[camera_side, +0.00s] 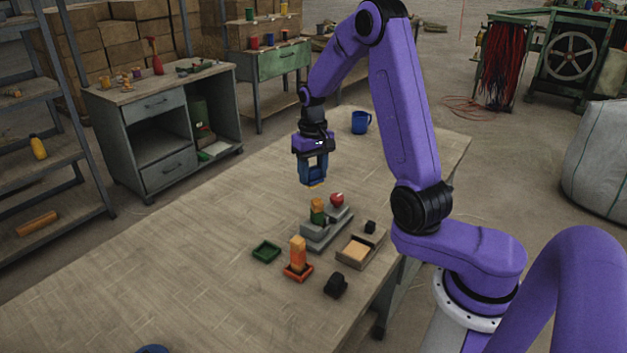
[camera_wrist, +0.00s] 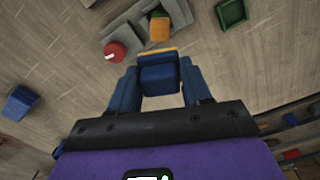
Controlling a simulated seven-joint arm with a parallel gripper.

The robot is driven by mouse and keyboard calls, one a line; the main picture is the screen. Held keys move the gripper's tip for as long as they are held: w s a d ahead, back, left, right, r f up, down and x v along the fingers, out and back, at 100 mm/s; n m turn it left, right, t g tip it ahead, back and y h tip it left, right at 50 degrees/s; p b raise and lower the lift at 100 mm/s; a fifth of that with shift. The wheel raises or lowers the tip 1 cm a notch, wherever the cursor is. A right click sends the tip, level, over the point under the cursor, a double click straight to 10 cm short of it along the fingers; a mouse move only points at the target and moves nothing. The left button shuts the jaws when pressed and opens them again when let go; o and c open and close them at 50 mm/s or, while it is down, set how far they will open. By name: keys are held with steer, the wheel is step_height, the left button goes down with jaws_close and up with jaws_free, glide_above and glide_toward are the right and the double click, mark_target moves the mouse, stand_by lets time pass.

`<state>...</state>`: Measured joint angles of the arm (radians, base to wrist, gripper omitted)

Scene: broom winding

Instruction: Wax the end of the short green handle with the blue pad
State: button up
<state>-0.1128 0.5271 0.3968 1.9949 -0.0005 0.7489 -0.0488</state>
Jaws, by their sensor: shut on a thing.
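My gripper (camera_side: 313,172) is shut on the blue pad (camera_wrist: 160,76), which has a yellow strip along its front edge. In the wrist view the pad sits between the two blue fingers. The short green handle (camera_side: 317,217) stands upright in a grey stepped block (camera_side: 325,235); its end on top is orange-tan. In the wrist view that end (camera_wrist: 160,28) shows just ahead of the pad. In the side view the pad hangs above the handle, with a clear gap between them.
A red round thing (camera_side: 337,199) stands on the block beside the handle. Nearby are an empty green tray (camera_side: 266,251), an orange piece upright in a red tray (camera_side: 298,254), a wooden box (camera_side: 360,249) and a black object (camera_side: 335,285). A blue mug (camera_side: 361,123) stands behind. The table's left is clear.

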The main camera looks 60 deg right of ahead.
mark_target(313, 183)
steer(key=shift+r, duration=2.2)
steer(key=shift+f, duration=0.15)
steer(key=shift+f, duration=3.6)
steer(key=shift+s+a+f, duration=0.15)
steer(key=shift+s+f, duration=0.1)
steer(key=shift+f, duration=0.05)
steer(key=shift+c, duration=0.4)
steer(key=shift+s+a, duration=1.35)
steer(key=shift+s, duration=0.8)
steer(key=shift+w+d, duration=0.5)
steer(key=shift+w, duration=0.3)
steer(key=shift+w+d, duration=0.5)
steer(key=shift+w, duration=0.3)
steer(key=shift+w+d, duration=0.5)
steer(key=shift+w, duration=0.3)
steer(key=shift+r, duration=4.05)
